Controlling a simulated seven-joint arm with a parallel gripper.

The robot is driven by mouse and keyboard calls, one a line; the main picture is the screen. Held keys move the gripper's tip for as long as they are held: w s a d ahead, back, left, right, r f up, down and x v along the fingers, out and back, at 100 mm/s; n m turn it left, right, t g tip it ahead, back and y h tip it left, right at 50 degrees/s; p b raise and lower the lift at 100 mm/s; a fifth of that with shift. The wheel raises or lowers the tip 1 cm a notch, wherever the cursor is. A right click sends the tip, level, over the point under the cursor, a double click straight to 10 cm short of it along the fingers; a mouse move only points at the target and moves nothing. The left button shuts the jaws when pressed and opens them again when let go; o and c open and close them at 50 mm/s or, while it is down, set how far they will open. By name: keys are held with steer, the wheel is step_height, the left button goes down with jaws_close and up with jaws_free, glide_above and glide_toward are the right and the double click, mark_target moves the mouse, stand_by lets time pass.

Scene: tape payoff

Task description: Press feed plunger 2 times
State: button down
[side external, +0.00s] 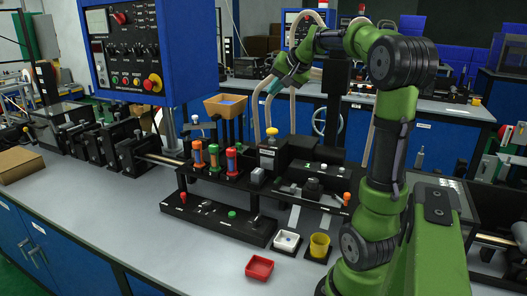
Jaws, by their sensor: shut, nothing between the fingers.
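A plunger with a yellow cap (271,131) stands upright on the black fixture near the middle of the bench; I take it for the feed plunger, but its label is not readable. My gripper (264,96) is small in the view, at the end of my green arm. It is shut and empty, pointing down and to the left. In the picture it is above the yellow cap, with a clear gap between them. The fingertips are too small to make out well.
Cylinders with orange and red caps (214,158) stand left of the plunger. A panel with knobs (220,217) lies in front. A blue control box (130,50) hangs left.

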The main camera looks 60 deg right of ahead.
mark_target(272, 129)
steer(key=shift+f, duration=4.4)
steer(key=shift+f, duration=0.4)
steer(key=shift+f, duration=1.35)
steer(key=shift+r, duration=1.8)
steer(key=shift+r, duration=2.5)
